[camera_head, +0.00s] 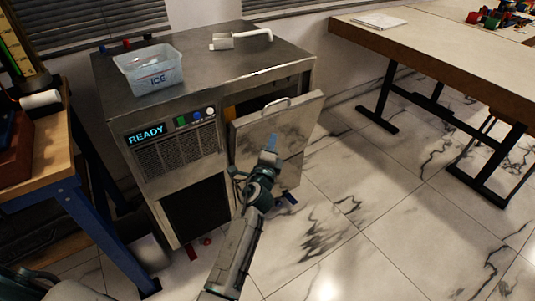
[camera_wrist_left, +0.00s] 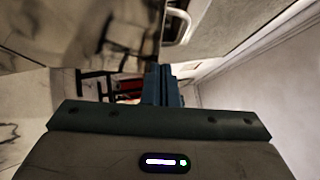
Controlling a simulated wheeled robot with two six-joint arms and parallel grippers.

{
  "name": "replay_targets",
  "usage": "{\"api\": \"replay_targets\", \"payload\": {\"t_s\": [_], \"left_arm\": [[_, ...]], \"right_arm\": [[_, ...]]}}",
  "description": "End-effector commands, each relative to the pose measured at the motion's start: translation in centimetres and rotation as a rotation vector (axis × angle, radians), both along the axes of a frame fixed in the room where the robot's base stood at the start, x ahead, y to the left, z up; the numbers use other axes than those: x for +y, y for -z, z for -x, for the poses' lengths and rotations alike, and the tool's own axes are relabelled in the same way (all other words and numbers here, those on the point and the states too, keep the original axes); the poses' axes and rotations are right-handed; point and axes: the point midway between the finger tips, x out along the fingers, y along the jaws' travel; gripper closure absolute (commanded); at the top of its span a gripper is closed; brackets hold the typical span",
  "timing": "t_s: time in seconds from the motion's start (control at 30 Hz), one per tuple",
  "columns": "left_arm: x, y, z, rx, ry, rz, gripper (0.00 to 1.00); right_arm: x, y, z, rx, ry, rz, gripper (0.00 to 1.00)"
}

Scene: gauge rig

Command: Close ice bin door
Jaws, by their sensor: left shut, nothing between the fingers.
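The ice machine (camera_head: 172,150) is a grey metal cabinet with a lit READY display. Its ice bin door (camera_head: 297,122), a light metal panel with a bar handle (camera_head: 277,104) at its top, stands ajar on the right part of the front. A dark opening shows behind its upper edge. My left gripper (camera_head: 271,146) is in front of the door's face, below the handle, its fingers shut and empty. Whether it touches the door is unclear. In the left wrist view the closed fingers (camera_wrist_left: 163,85) show in the middle, with the handle (camera_wrist_left: 180,27) above them. My right gripper is out of view.
A clear ICE tub (camera_head: 150,70) and a white scoop-like object (camera_head: 240,39) sit on the machine's top. A blue-legged workbench (camera_head: 50,165) stands close at left. A long table (camera_head: 450,62) is at right. Marble floor (camera_head: 390,215) is open between.

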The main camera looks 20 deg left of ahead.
Motion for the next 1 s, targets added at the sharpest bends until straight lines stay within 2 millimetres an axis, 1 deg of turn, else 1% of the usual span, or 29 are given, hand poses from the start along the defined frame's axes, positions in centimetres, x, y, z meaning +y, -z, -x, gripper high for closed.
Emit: {"api": "replay_targets", "payload": {"t_s": [0.03,0.1,0.2,0.3,0.5,0.83,1.0], "left_arm": [[0.1,-0.2,-1.1,-0.002,0.0,-0.002,1.0],[0.3,-0.4,-2.4,-0.001,0.0,-0.002,1.0],[1.6,-0.9,-3.3,0.0,-0.002,-0.004,1.0],[2.5,-1.2,-4.1,-0.001,-0.001,-0.003,1.0],[3.3,-1.3,-4.7,0.0,0.0,0.0,1.0],[3.4,-1.3,-4.7,0.001,0.0,0.001,1.0],[3.8,-1.9,-5.1,0.012,0.002,0.013,1.0]], "right_arm": [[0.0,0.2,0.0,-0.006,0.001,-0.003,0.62],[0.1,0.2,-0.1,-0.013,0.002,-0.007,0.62],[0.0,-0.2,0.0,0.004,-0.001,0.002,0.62],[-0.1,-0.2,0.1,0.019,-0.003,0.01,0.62],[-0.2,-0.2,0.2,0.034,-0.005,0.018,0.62],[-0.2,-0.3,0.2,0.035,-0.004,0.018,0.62],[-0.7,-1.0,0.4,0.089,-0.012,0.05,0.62]]}}
